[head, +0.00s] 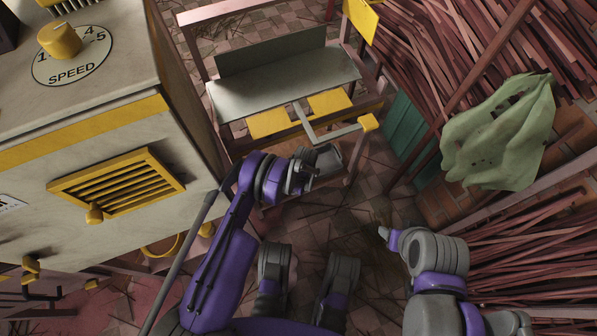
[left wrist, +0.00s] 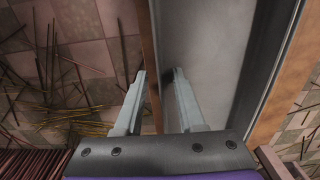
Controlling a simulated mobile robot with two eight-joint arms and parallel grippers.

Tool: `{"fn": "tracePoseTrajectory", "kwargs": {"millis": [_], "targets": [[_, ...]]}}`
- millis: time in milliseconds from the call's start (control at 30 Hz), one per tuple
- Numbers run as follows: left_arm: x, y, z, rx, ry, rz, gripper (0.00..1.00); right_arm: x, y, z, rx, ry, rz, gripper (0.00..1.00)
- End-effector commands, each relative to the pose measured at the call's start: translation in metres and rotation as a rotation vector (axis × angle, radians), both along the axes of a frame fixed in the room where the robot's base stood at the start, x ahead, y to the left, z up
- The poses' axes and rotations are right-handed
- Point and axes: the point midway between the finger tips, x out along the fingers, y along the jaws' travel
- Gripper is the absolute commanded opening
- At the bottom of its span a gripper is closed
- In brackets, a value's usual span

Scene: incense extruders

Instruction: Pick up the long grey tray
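The long grey tray (head: 285,88) lies on a wooden frame at the top middle of the head view. It has a flat grey surface and a raised wall along its far side. My left gripper (head: 322,165) is in front of the frame, apart from the tray. In the left wrist view the left gripper (left wrist: 160,76) is open with nothing between its fingers. One finger shows over the tray's grey surface (left wrist: 193,40), the other just outside its wooden edge. My right gripper (head: 384,233) is low at the right; its fingers are too unclear to read.
A large machine with a yellow speed knob (head: 59,40) stands at the left. A yellow-ended grey handle (head: 335,132) projects in front of the tray. A green cloth (head: 500,135) and bundles of reddish sticks (head: 450,40) are at the right. Loose sticks litter the tiled floor.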

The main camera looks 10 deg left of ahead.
Motion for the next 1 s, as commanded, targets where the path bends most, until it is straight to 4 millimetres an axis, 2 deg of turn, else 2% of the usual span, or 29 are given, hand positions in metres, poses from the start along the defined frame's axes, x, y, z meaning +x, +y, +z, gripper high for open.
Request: {"fn": "tracePoseTrajectory", "kwargs": {"millis": [67, 200, 300, 1000], "targets": [[-0.0001, 0.0001, 0.0003, 0.000, 0.000, 0.000, 0.39, 0.0000, 0.0000, 0.0001, 0.000, 0.000, 0.000, 0.59], [-0.0001, 0.0001, 0.0004, 0.000, 0.000, 0.000, 0.14, 0.0000, 0.0000, 0.0001, 0.000, 0.000, 0.000, 0.59], [0.0000, 0.0000, 0.0005, 0.000, 0.000, 0.000, 0.00, 0.0000, 0.0000, 0.0001, 0.000, 0.000, 0.000, 0.59], [0.0001, -0.0001, 0.0007, 0.000, 0.000, 0.000, 0.00, 0.0000, 0.0000, 0.0001, 0.000, 0.000, 0.000, 0.59]]}}
